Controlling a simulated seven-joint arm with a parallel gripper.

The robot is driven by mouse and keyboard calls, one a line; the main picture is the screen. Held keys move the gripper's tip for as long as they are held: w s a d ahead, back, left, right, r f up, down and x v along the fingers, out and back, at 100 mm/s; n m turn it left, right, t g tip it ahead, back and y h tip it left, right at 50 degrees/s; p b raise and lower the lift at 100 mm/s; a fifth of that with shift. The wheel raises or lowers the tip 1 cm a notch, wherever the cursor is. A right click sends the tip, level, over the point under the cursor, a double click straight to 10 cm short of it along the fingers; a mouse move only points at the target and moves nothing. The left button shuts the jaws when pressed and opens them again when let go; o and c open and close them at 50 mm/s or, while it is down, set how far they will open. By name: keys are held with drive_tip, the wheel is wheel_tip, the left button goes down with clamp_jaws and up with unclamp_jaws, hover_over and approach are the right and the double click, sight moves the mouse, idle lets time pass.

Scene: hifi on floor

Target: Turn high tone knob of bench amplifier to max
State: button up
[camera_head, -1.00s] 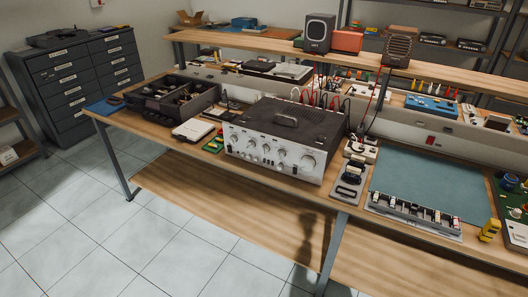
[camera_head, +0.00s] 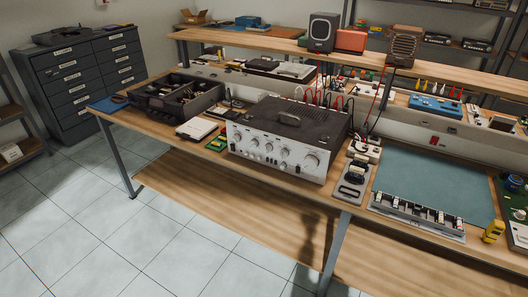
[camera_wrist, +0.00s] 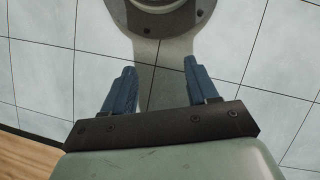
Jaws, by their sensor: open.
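The bench amplifier (camera_head: 290,137) sits on the workbench in the middle of the head view. Its silver front panel (camera_head: 246,146) carries a row of several round knobs and faces the front of the bench. A larger knob (camera_head: 310,161) is at the panel's right end. I cannot read the labels, so I cannot tell which knob is the high tone one. My gripper (camera_wrist: 158,72) shows only in the wrist view. Its two blue fingers are apart with nothing between them, over the tiled floor. The amplifier is not in the wrist view.
The workbench (camera_head: 170,139) holds an open parts tray (camera_head: 176,97) left of the amplifier and a green mat (camera_head: 435,180) to its right. Cables rise behind the amplifier. A raised shelf (camera_head: 270,43) with speakers runs along the back. The tiled floor (camera_head: 95,235) in front is clear.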

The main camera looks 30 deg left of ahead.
drive_tip(key=w+a+r+n+t, duration=0.2)
drive_tip(key=w+a+r, duration=0.1)
drive_tip(key=a, duration=0.4)
drive_tip(key=w+a+r+n+t, duration=0.1)
drive_tip(key=w+a+r+n, duration=0.15)
drive_tip(key=a, duration=0.45)
drive_tip(key=w+a+r+n+t, duration=0.1)
drive_tip(key=w+a+r+t, duration=0.15)
drive_tip(key=a, duration=0.45)
drive_tip(key=w+a+r+n+t, duration=0.2)
drive_tip(key=w+a+r, duration=0.2)
drive_tip(key=a+r, duration=0.4)
drive_tip(key=n+t+y, duration=0.1)
drive_tip(key=n+t, duration=1.4)
drive_tip(key=n, duration=0.4)
approach(266, 148)
drive_tip(key=s+d, duration=0.1)
drive_tip(key=s, duration=0.5)
drive_tip(key=n, duration=0.5)
drive_tip(key=shift+y, duration=0.4)
drive_tip(key=w, duration=1.4)
drive_tip(key=shift+w+a+f, duration=0.1)
drive_tip(key=shift+a, duration=0.1)
